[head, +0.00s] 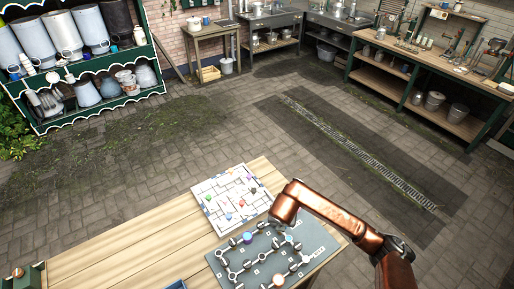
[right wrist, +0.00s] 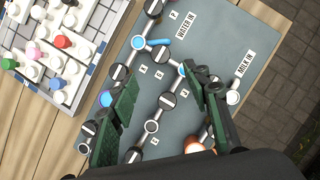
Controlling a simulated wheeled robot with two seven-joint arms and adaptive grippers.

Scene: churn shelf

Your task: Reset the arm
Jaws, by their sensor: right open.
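My right arm (head: 335,215) is copper-coloured and comes in from the lower right in the head view. It reaches over a grey board (head: 228,262) of pipes and valves on the wooden table. In the right wrist view my right gripper (right wrist: 162,76) has its two dark green fingers spread wide apart. It is above the board, with nothing held between the fingers. Black-and-silver round valves and a blue-handled fitting (right wrist: 154,42) show below it. The gripper's height above the board is hard to tell. My left gripper is not in view.
A white board with coloured pegs (head: 237,199) lies beside the grey board. The wooden table (head: 130,240) has bare room at left. A green shelf of churns (head: 85,95), a workbench (head: 440,60) and sinks stand away across the paved floor.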

